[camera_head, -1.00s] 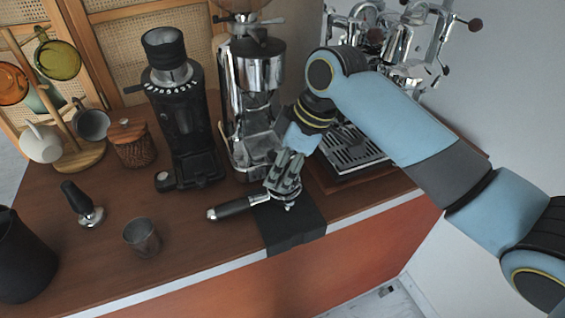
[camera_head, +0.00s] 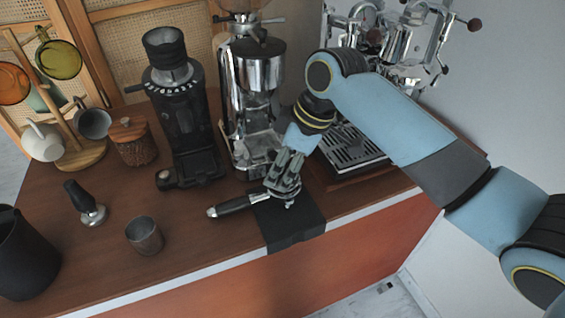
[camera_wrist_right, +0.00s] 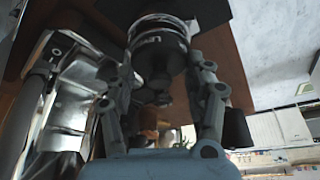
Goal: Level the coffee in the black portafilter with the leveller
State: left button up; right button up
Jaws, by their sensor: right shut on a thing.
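The black portafilter (camera_head: 231,207) lies at the counter's front edge, its handle pointing left and its basket end by the black mat (camera_head: 293,228). My right gripper (camera_head: 284,190) is over the basket end and covers most of it in the head view. In the right wrist view, the right gripper (camera_wrist_right: 162,68) is shut on the leveller (camera_wrist_right: 158,47), a dark round piece with a silver band. The coffee inside the basket is hidden. My left gripper is in neither view.
A black grinder (camera_head: 188,130) and a chrome grinder (camera_head: 255,105) stand behind. The espresso machine's drip tray (camera_head: 352,150) is right of them. A tamper (camera_head: 88,208), metal cup (camera_head: 145,236) and black pitcher (camera_head: 22,258) stand left. Bare counter lies between cup and portafilter.

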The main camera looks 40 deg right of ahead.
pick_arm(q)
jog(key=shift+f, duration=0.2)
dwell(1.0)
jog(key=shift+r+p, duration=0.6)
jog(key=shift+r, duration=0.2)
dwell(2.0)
